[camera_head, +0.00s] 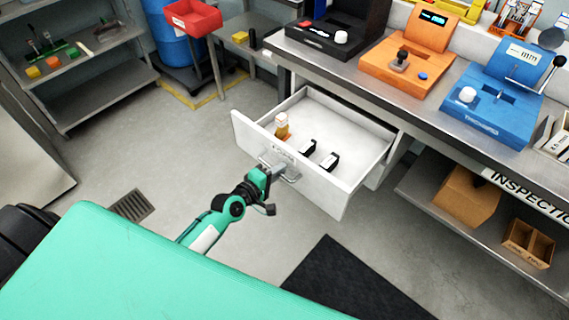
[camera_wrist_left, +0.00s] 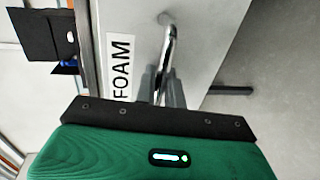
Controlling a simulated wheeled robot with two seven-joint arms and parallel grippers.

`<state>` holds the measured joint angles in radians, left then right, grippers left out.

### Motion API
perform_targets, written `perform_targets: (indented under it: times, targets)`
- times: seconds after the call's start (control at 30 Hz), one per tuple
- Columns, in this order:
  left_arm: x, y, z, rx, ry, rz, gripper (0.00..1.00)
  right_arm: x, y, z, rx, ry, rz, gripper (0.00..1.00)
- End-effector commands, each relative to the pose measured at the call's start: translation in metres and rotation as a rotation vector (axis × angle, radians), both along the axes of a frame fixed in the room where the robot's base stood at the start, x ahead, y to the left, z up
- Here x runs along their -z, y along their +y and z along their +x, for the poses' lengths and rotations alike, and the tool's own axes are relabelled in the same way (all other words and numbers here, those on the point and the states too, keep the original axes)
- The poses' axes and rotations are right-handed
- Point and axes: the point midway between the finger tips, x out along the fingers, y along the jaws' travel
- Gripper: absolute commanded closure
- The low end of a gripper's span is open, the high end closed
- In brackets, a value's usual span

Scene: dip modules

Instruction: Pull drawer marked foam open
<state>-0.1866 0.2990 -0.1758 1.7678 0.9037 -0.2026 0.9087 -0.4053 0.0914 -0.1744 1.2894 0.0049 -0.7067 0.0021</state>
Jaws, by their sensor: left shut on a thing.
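The white drawer (camera_head: 335,186) stands pulled out from under the metal workbench, with its inside in view. Its front bears a label reading FOAM (camera_wrist_left: 121,70), clear in the left wrist view. A metal bar handle (camera_wrist_left: 170,45) is fixed to the front beside the label. My left gripper (camera_head: 279,171) is at the drawer front, shut on the handle; its fingers (camera_wrist_left: 161,90) lie around the bar in the left wrist view. Inside the drawer are an orange bottle with a pale cap (camera_head: 282,127) and small black-and-white items (camera_head: 329,161). My right gripper is not seen.
The workbench (camera_head: 335,72) carries a black, an orange (camera_head: 408,58) and a blue device (camera_head: 500,95). A lower shelf at right holds cardboard boxes (camera_head: 465,195). A dark mat (camera_head: 350,282) lies on the floor before the drawer. A red bin (camera_head: 193,17) stands at the back.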

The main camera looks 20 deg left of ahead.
Motion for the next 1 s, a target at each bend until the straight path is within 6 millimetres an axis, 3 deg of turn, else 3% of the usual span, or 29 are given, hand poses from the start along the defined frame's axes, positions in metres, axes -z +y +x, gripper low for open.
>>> perform_targets:
  times: [0.23,0.73,0.77,0.8,1.0]
  targets:
    - [0.0003,0.0033,-0.0114,0.002,0.002,0.001,1.0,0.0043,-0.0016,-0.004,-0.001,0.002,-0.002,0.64]
    - [0.0006,0.0041,-0.0136,0.001,0.001,-0.001,1.0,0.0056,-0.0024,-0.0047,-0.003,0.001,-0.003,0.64]
    - [0.0006,0.0042,-0.0135,0.001,0.001,-0.001,0.83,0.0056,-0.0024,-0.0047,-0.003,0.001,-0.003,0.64]
    - [0.0006,0.0042,-0.0135,0.001,0.001,-0.001,0.76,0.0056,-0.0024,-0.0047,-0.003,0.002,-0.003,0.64]
    - [0.0003,0.0045,-0.0132,0.0,0.0,0.0,0.75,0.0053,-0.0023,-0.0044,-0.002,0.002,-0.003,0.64]
